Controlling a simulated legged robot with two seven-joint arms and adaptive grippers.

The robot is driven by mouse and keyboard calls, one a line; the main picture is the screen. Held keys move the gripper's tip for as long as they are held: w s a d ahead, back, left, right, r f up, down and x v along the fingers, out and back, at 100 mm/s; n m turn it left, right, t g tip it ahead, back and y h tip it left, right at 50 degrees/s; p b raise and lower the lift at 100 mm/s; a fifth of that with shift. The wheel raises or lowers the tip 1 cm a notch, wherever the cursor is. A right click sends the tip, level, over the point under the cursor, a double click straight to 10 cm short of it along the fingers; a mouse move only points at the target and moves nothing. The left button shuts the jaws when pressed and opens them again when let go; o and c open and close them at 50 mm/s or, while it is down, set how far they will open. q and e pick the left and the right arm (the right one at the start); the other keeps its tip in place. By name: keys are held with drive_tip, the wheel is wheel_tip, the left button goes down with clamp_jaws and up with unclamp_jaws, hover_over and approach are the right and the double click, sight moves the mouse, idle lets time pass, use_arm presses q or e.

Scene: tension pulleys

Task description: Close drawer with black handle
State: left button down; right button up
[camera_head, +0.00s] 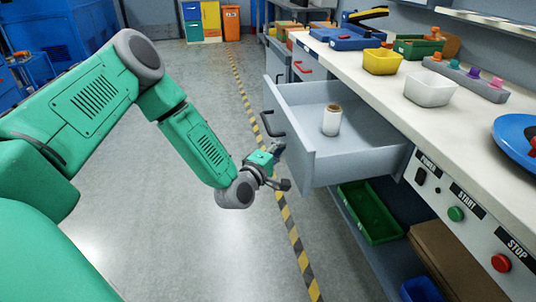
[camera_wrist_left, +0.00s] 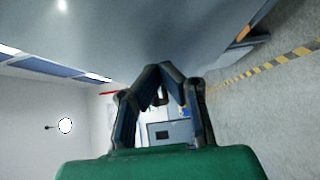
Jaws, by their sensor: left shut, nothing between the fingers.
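The grey drawer (camera_head: 350,165) under the white counter is pulled open in the head view. A white roll (camera_head: 331,120) stands upright inside it. Its black handle (camera_head: 273,125) is on the drawer's front face, at the left. My left gripper (camera_head: 284,168) is just in front of the drawer face, below the handle. In the left wrist view my left gripper (camera_wrist_left: 160,72) has its fingertips together with nothing between them. I cannot tell whether it touches the drawer. My right gripper is out of view.
A red handle (camera_head: 302,68) marks another cabinet front farther back. The white counter (camera_head: 400,105) holds a yellow bin (camera_head: 382,61), a white bin (camera_head: 429,88) and a blue disc (camera_head: 517,138). A green tray (camera_head: 369,213) sits on the shelf below.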

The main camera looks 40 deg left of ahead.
use_arm(q)
drive_tip(key=shift+w+d, duration=0.2)
drive_tip(key=shift+d, duration=0.1)
drive_tip(key=shift+a, duration=0.1)
